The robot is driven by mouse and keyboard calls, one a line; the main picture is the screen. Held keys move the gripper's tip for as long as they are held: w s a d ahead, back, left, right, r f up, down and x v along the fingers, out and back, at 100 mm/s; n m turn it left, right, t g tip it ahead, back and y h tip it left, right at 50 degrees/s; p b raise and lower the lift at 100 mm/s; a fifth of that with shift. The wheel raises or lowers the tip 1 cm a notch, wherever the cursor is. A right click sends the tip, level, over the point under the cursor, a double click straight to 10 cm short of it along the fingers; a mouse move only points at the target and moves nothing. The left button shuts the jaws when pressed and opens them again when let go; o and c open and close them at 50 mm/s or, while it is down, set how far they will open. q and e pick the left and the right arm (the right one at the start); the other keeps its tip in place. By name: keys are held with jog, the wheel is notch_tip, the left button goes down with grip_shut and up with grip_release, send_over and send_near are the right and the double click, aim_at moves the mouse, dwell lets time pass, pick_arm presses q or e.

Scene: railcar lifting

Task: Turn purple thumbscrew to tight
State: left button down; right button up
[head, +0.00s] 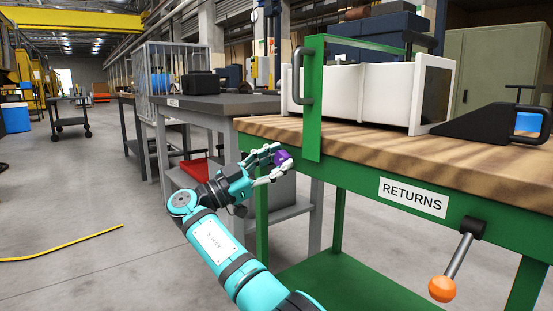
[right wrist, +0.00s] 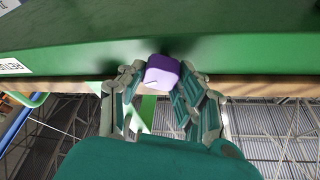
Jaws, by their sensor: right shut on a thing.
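The purple thumbscrew (head: 283,160) sits at the left end of the green bench, just below and beside the green upright frame. My right gripper (head: 272,165) reaches it from the left, with its fingers shut around the knob. In the right wrist view, the thumbscrew (right wrist: 161,76) shows as a small rounded purple block between the two fingertips of my right gripper (right wrist: 163,88), close to the green bench rail. A thin line shows on its pale face. How tight the screw is cannot be told. My left gripper is in neither view.
The green bench (head: 330,178) has a wooden top (head: 480,165) and a RETURNS label (head: 412,197). A green upright with a dark handle (head: 303,75) rises close to my right gripper. A lever with an orange knob (head: 442,289) sticks out in front. Grey floor is open at left.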

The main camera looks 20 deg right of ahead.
jog(key=shift+m+g+p, duration=0.35)
jog(key=shift+m+g, duration=0.25)
jog(key=shift+m, duration=0.3)
jog(key=shift+f, duration=0.15)
jog(key=o, duration=1.1)
jog(key=shift+d, duration=0.1)
jog(key=shift+o, duration=0.3)
